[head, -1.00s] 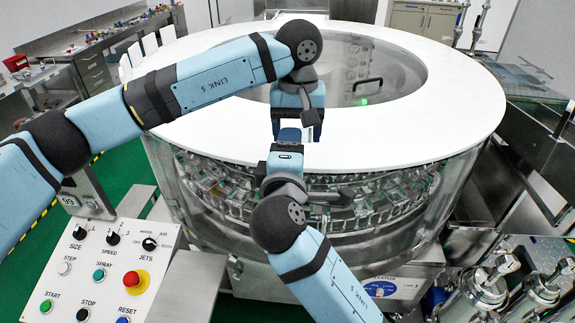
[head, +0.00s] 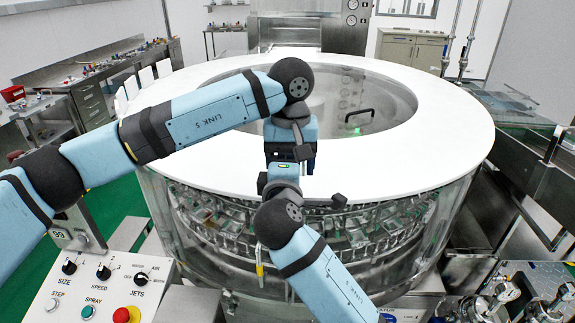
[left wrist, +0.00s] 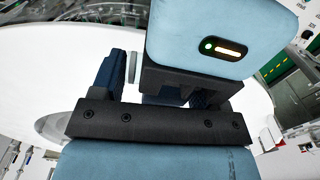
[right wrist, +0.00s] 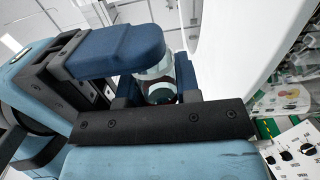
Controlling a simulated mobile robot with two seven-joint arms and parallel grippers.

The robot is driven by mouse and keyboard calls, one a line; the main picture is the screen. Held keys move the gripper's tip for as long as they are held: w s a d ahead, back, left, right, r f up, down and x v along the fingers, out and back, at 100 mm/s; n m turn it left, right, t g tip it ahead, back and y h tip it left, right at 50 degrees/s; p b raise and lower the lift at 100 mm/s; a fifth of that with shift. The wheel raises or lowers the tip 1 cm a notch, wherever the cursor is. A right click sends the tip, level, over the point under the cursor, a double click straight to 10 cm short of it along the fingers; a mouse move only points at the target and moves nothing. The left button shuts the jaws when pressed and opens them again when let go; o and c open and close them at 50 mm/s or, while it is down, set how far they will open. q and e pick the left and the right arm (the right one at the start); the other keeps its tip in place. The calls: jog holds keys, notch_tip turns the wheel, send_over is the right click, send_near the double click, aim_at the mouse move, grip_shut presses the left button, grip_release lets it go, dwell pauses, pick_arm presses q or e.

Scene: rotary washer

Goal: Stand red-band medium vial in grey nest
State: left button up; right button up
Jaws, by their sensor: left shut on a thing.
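A clear glass vial (right wrist: 154,78) with a dark band shows in the right wrist view. My left gripper (head: 291,166) comes from above and is shut on the vial. My right gripper (head: 285,163) meets it from below, and its jaws also reach around the vial. In the right wrist view the right gripper's fingers (right wrist: 160,88) lie close against both sides of the glass. In the left wrist view the left fingers (left wrist: 160,85) overlap the right gripper's body, hiding most of the vial. I cannot make out the grey nest.
The rotary washer's white ring top (head: 420,170) lies just behind the grippers, with glass walls and metal fixtures (head: 385,225) below. A control panel (head: 100,285) stands at front left. Steel fittings (head: 510,300) stand at front right.

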pick_arm(q)
jog(key=o, duration=1.1)
jog(key=shift+c, duration=0.2)
jog(key=shift+r, duration=0.1)
